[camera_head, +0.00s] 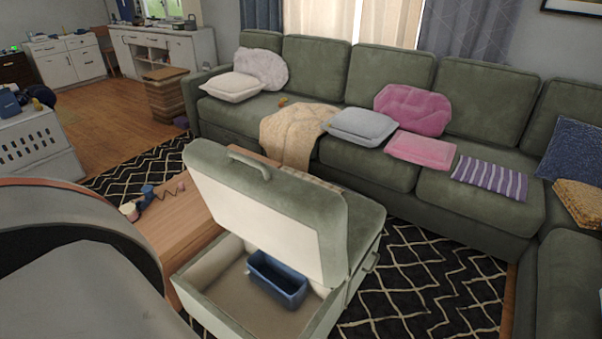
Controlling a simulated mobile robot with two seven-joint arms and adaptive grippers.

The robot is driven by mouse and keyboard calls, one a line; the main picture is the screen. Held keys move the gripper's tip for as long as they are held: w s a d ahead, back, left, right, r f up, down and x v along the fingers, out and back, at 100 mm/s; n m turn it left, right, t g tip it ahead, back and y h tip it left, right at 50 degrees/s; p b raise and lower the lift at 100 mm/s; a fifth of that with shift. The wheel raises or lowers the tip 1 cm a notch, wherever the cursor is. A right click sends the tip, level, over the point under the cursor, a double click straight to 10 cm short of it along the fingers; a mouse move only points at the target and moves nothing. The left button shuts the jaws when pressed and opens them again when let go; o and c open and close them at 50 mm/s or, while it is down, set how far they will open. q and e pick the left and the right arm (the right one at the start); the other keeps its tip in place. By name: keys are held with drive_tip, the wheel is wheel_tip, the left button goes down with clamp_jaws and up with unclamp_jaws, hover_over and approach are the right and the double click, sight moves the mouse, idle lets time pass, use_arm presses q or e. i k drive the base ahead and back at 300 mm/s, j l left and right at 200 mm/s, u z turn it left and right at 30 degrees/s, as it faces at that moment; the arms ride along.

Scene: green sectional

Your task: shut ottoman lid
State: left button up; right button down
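The green ottoman (316,323) stands open at the lower middle of the head view. Its lid (268,215) is tilted up steeply, with the pale inner side facing me and a green handle (249,161) at its top edge. Inside the light-lined box lies a blue rectangular bin (278,279). The rest of the ottoman's green cushioned top (362,215) extends behind the lid. A large grey and dark rounded shape fills the lower left and is close to the camera; I cannot tell what part it is. Neither of my grippers is in view.
A wooden table (173,217) with small items stands directly left of the ottoman. A green sectional (375,162) with several cushions runs along the back and right. A black-and-white patterned rug (428,285) lies clear to the ottoman's right. A white slatted crate (37,150) is at far left.

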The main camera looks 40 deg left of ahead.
sight(300, 223)
drive_tip(key=i+u, duration=0.15)
drive_tip(key=u, duration=0.3)
drive_tip(key=i+l+u, duration=0.15)
drive_tip(key=u, duration=0.3)
drive_tip(key=i+l+u, duration=0.15)
drive_tip(key=u, duration=0.3)
